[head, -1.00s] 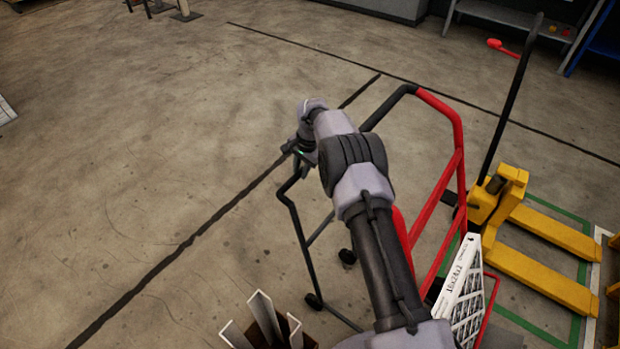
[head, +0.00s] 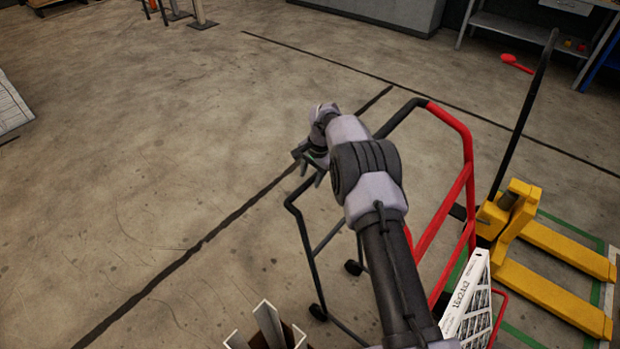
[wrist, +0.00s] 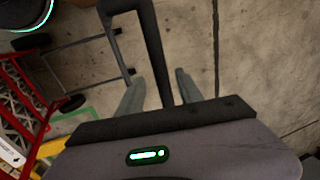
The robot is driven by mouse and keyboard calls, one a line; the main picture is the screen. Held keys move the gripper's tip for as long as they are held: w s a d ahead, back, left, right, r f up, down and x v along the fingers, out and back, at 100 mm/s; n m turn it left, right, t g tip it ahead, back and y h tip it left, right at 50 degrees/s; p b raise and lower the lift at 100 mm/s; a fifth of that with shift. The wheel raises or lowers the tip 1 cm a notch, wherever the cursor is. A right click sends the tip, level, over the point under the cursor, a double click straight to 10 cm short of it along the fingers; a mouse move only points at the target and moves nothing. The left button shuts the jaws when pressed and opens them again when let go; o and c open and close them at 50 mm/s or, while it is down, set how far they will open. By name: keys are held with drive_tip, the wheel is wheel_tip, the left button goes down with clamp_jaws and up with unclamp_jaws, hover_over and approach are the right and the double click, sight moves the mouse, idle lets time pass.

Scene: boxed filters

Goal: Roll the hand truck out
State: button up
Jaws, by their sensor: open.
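The hand truck has a red frame (head: 440,212) with black tubing, and its black handle loop (head: 292,206) stands out to the left, with small dark wheels low down. My gripper (head: 313,173) is at that loop, partly hidden by my wrist in the head view. In the wrist view my gripper (wrist: 160,88) has its two grey fingers apart, with a black handle bar (wrist: 150,45) running between them. Whether either finger touches the bar, I cannot tell. A white boxed filter (head: 468,297) is at the red frame's lower right. My arm hides part of the truck.
A yellow pallet jack (head: 540,250) with a tall black handle stands close on the right, over green floor lines. Metal profiles (head: 268,328) stand at the bottom edge. A bench (head: 535,28) is at the back right. Open concrete floor (head: 150,170) lies left.

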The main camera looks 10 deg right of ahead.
wheel_tip(320, 180, up, 15)
drive_tip(key=s+d+p, duration=0.2)
drive_tip(key=p, duration=0.2)
drive_tip(key=shift+s, duration=0.1)
drive_tip(key=shift+r, duration=0.1)
